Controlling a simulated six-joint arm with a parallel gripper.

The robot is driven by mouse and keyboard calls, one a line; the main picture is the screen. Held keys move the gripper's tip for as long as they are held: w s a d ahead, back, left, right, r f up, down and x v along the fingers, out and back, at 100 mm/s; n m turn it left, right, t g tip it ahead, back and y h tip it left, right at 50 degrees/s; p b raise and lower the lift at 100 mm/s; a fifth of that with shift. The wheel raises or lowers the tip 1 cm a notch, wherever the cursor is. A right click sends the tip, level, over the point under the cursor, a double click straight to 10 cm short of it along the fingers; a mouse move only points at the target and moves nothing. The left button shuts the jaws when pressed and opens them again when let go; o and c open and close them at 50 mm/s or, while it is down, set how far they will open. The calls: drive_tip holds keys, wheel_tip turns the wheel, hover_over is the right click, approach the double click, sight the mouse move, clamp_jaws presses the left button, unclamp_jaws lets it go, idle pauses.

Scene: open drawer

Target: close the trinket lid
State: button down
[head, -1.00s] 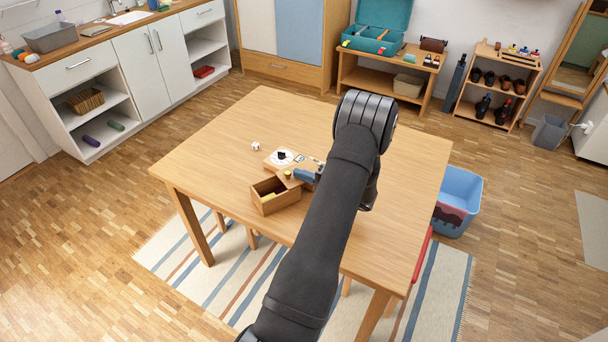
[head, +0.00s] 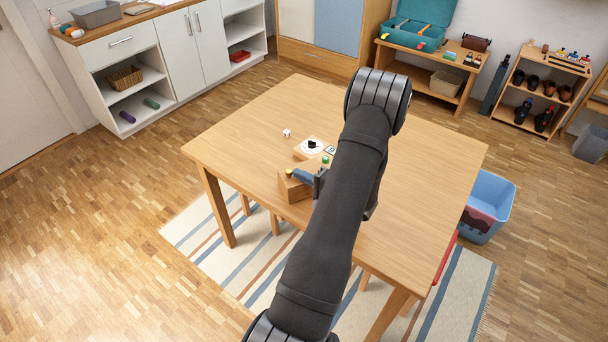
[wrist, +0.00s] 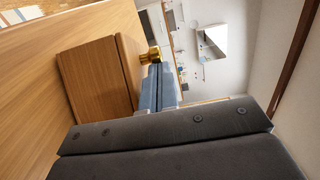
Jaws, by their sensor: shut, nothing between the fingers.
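The wooden trinket box (head: 292,191) stands on the table; it also shows in the wrist view (wrist: 88,82). Its wooden lid (wrist: 127,68) lies over the box top, with a thin dark seam between them. I see no opening into the box from here. The brass knob (wrist: 150,56) sits on the lid and shows as a small yellow spot in the head view (head: 289,172). My gripper (head: 299,175) is shut and empty, its blue-grey fingers (wrist: 158,88) together over the lid, close beside the knob. I cannot tell whether they touch it.
Behind the box lie a small board with a white disc (head: 312,147), a green piece (head: 325,159) and a die (head: 286,133). My arm hides the table (head: 425,160) behind it. The table's left part is clear. A blue bin (head: 488,205) stands on the floor at right.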

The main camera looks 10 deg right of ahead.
drive_tip(key=d, duration=0.4)
drive_tip(key=shift+d, duration=0.25)
drive_tip(key=v, duration=0.9)
drive_tip(key=shift+s, duration=0.35)
drive_tip(key=x, duration=0.4)
drive_tip(key=s+a+x, duration=0.1)
drive_tip(key=x, duration=0.7)
drive_tip(key=shift+s+a, duration=0.15)
drive_tip(key=shift+a, duration=0.45)
drive_tip(key=shift+d, duration=0.25)
